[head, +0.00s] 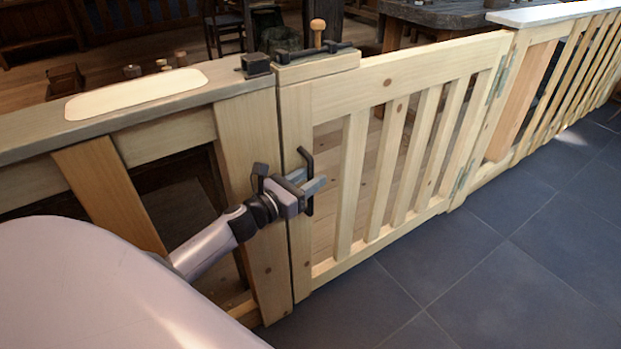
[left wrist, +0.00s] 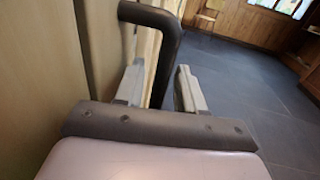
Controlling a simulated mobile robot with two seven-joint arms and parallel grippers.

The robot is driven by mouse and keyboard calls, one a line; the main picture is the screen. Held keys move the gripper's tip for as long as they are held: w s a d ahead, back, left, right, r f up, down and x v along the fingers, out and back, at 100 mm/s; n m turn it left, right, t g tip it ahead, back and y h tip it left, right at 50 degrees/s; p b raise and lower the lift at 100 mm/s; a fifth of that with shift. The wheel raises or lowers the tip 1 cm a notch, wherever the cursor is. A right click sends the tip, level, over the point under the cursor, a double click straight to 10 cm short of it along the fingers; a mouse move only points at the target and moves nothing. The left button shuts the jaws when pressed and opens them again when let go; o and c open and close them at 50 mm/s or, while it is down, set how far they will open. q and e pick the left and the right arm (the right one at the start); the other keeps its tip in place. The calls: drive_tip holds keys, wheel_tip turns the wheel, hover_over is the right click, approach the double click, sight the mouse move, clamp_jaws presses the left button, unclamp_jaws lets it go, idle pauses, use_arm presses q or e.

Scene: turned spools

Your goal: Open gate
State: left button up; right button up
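The pale wooden slatted gate (head: 371,157) stands in line with the fence and looks closed. Its hinges (head: 498,82) are on the right side. A black upright handle (head: 309,158) is on the left stile; it also shows in the left wrist view (left wrist: 164,55). My left gripper (head: 307,182) is at the handle, its fingers open on either side of the bar, with a visible gap at the right finger. On top of the gate's left end is a dark latch bar (head: 310,53) with a wooden knob (head: 318,27). I cannot tell whether it is engaged. My right gripper is out of view.
A fence with a grey top rail (head: 225,87) runs left of the gate, carrying a pale flat board (head: 137,93). A slatted fence (head: 570,75) continues right. The dark tiled floor (head: 480,285) in front of the gate is clear. Behind are a chair (head: 224,25) and a dark workbench (head: 435,14).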

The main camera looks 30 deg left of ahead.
use_arm(q)
drive_tip(key=shift+w, duration=0.25)
drive_tip(key=shift+d, duration=0.1)
clamp_jaws()
